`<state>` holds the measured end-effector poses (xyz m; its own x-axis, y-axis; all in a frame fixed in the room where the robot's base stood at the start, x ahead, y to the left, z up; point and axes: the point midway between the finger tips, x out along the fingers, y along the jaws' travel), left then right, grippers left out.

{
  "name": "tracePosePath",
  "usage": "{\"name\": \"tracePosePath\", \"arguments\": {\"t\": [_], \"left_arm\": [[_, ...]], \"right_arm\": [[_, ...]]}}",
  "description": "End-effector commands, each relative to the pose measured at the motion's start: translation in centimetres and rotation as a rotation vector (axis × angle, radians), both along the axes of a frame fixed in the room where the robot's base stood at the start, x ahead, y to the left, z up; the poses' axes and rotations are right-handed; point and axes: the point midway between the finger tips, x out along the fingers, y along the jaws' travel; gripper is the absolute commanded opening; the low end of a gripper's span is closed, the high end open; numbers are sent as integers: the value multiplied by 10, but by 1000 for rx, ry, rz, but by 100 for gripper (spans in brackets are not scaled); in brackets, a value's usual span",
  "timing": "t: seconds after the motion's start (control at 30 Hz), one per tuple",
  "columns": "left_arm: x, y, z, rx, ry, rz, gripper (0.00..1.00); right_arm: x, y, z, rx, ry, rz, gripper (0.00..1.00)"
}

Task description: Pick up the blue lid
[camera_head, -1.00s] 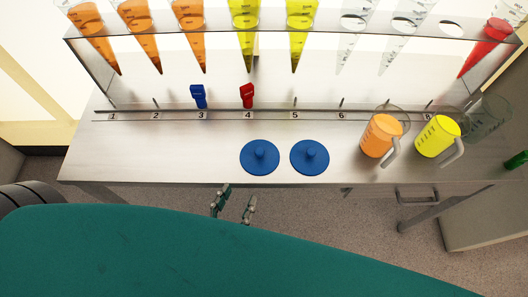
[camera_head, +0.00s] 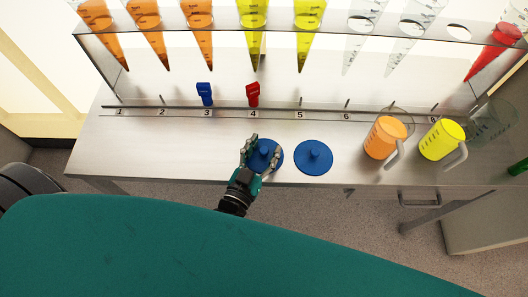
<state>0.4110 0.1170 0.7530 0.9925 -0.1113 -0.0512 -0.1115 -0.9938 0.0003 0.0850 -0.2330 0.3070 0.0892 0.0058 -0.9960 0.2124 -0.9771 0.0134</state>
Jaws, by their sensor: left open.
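Two round blue lids with a knob on top lie on the metal table. The left blue lid (camera_head: 266,153) is partly covered by my left gripper (camera_head: 258,154). The right blue lid (camera_head: 314,157) lies just beside it with nothing on it. My left gripper is open, with its fingers on either side of the left lid's knob; contact with the knob cannot be told. My right gripper is not in view.
Cones with orange, yellow and red juice hang in a rack (camera_head: 290,35) above the table (camera_head: 150,150). An orange jug (camera_head: 381,140) and a yellow jug (camera_head: 438,140) stand at the right. Blue (camera_head: 205,93) and red (camera_head: 253,94) valves sit behind the lids.

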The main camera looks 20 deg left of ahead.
Motion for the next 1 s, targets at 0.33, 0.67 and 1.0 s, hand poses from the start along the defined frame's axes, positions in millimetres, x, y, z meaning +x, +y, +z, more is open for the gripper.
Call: {"name": "tracePosePath", "arguments": {"t": [0.33, 0.67, 1.0], "left_arm": [[1, 0, 0, 0, 1, 0, 34], [1, 0, 0, 1, 0, 0, 0], [1, 0, 0, 1, 0, 0, 0]], "right_arm": [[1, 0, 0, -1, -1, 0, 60], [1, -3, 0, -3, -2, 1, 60], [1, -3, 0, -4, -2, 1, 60]]}}
